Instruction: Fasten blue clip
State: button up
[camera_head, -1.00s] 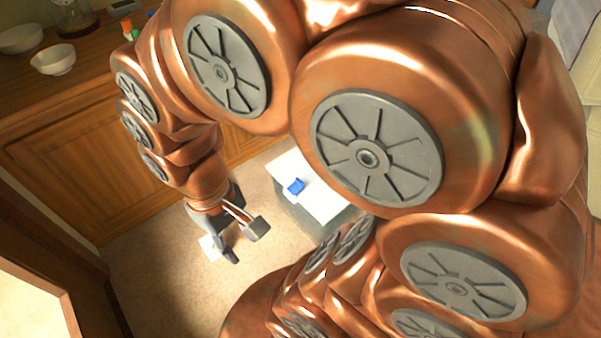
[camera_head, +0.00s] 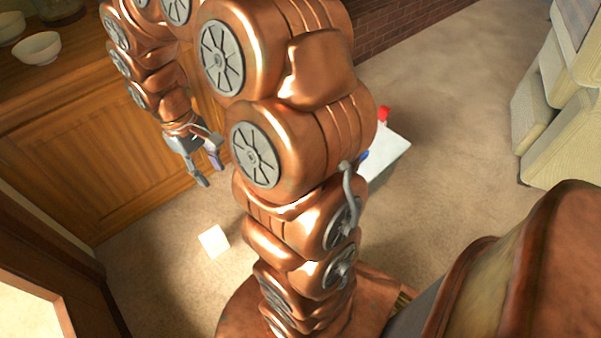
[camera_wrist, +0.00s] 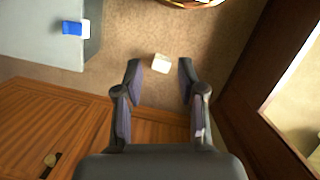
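The blue clip (camera_wrist: 72,28) is a small blue piece with a white part at its right, at the edge of a grey surface (camera_wrist: 35,45) in the upper left of the wrist view. In the head view only a sliver of blue (camera_head: 364,155) shows beside my arm, over a pale-topped box (camera_head: 392,152). Whether the clip is fastened cannot be told. My gripper (camera_head: 210,169) is open and empty, well left of the box in the head view. Its spread fingers also show in the wrist view (camera_wrist: 160,72), apart from the clip.
A white piece (camera_head: 214,241) lies on the carpet. A red item (camera_head: 384,114) shows behind the box. Wooden cabinets (camera_head: 110,165) with bowls (camera_head: 38,48) stand left, and a pale sofa (camera_head: 550,130) stands right. Carpet is open between box and sofa.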

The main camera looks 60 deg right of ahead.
jog(key=w+d+f+m+b, duration=0.1)
jog(key=w+d+f+b, duration=0.35)
jog(key=d+f, duration=0.95)
jog(key=s+d+f+m+g+b, duration=0.1)
jog(key=s+d+f, duration=0.1)
jog(key=d+f, duration=0.6)
jog(key=s+d+f+m+g+b, duration=0.15)
jog(key=d+f, duration=0.35)
jog(key=d, duration=0.5)
jog(key=shift+h, duration=0.3)
jog(key=b+x, duration=0.1)
jog(key=x, duration=0.6)
jog(key=shift+s+f, duration=0.2)
jog(key=shift+s, duration=0.1)
jog(key=shift+c, duration=0.3)
grip_shut()
